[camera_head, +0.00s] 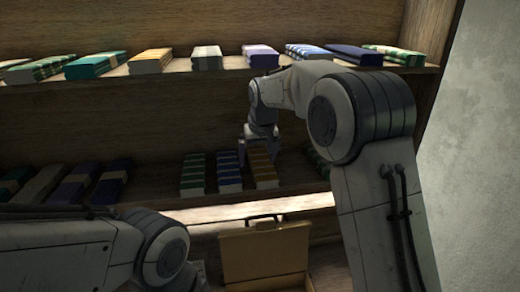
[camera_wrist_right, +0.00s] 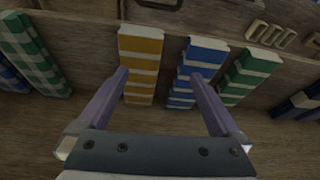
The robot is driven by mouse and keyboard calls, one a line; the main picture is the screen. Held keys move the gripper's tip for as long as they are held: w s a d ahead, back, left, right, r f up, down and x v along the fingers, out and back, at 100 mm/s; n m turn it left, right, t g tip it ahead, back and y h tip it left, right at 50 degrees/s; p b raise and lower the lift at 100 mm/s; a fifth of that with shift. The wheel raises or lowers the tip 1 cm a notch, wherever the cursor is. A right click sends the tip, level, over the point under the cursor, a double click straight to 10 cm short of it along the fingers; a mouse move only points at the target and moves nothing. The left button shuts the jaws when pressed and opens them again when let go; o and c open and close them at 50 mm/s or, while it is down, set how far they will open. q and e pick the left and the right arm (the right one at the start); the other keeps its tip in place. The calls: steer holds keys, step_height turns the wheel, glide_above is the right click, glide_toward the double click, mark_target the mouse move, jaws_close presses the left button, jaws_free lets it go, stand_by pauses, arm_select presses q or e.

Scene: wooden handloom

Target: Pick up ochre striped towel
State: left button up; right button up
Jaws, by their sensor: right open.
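The ochre striped towel (camera_head: 264,168), ochre with pale bands, lies on the lower shelf at the right end of a row of three. In the right wrist view it (camera_wrist_right: 140,62) is ahead, left of centre. My right gripper (camera_head: 261,145) is over its far end in the head view, and its jaws are open and empty. In the right wrist view one fingertip is by the towel's left edge and the other is by the blue striped towel (camera_wrist_right: 198,70). Whether the fingers touch either towel I cannot tell. My left gripper is out of view; only its arm shows.
A green striped towel (camera_head: 193,176) lies beside the blue one. The upper shelf (camera_head: 225,73) holds several folded towels, including a yellow one (camera_head: 151,60). Dark towels (camera_head: 75,185) lie at the lower left. An open tan case (camera_head: 262,252) stands below the shelf.

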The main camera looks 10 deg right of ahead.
mark_target(263, 165)
steer(key=shift+m, duration=0.4)
steer(key=w+d, duration=0.1)
steer(key=w, duration=0.1)
steer(key=w+d+r+p, duration=0.1)
steer(key=w+d, duration=0.1)
steer(key=shift+d+r, duration=0.1)
steer(key=shift+d, duration=0.15)
steer(key=p+x, duration=0.1)
steer(key=x, duration=0.3)
steer(key=shift+w+p, duration=0.15)
steer(key=shift+p, duration=0.25)
steer(key=p+x, duration=0.4)
steer(key=x, duration=0.1)
steer(key=shift+w, duration=0.25)
steer(key=shift+w+f+t, duration=0.15)
steer(key=shift+f+t, duration=0.15)
steer(key=c, duration=1.1)
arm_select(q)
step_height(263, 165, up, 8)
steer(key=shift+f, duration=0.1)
